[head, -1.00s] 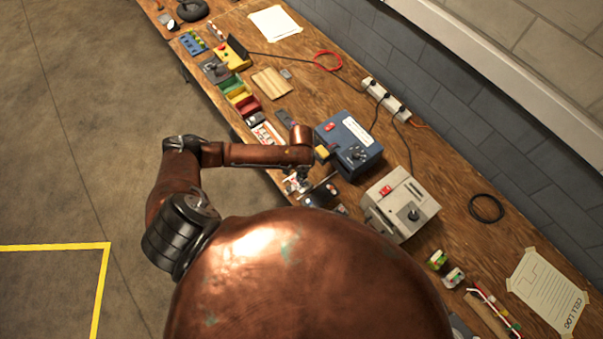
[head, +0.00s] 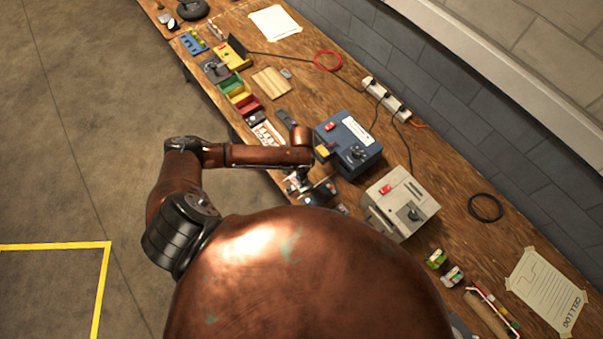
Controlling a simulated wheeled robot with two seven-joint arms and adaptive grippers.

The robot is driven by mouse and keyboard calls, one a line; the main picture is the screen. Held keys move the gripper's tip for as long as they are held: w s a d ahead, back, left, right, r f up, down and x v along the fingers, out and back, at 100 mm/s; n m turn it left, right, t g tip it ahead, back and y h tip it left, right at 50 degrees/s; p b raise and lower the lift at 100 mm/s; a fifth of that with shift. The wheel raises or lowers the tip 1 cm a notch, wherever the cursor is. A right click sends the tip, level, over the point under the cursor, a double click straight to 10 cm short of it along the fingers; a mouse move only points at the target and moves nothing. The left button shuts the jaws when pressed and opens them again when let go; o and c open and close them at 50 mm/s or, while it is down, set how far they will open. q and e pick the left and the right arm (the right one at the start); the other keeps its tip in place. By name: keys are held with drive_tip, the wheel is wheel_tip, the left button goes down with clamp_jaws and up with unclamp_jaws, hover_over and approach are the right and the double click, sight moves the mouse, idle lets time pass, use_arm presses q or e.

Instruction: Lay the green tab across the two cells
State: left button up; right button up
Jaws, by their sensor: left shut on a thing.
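My left gripper (head: 300,183) is low over the front edge of the bench, left of the blue box. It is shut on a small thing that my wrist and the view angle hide. I cannot make out the green tab in it. The two cells are not clear to me; small dark and pale parts lie close around the gripper. Two small green-and-white blocks (head: 437,259) (head: 453,276) stand apart at the lower right of the bench. My right gripper is not in view.
A blue box (head: 348,145) and a grey box (head: 399,203) with knobs stand beside the gripper. Coloured bins (head: 238,95) are further up the wooden bench. A power strip (head: 385,100) with cables lies behind. Bare wood is free around the black cable ring (head: 486,208).

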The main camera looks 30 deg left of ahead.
use_arm(q)
drive_tip(key=o, duration=0.8)
drive_tip(key=shift+o, duration=0.2)
drive_tip(key=shift+r, duration=0.1)
drive_tip(key=shift+r+p, duration=0.55)
drive_tip(key=shift+p, duration=0.2)
drive_tip(key=shift+r+p, duration=2.9)
drive_tip(key=shift+p, duration=0.65)
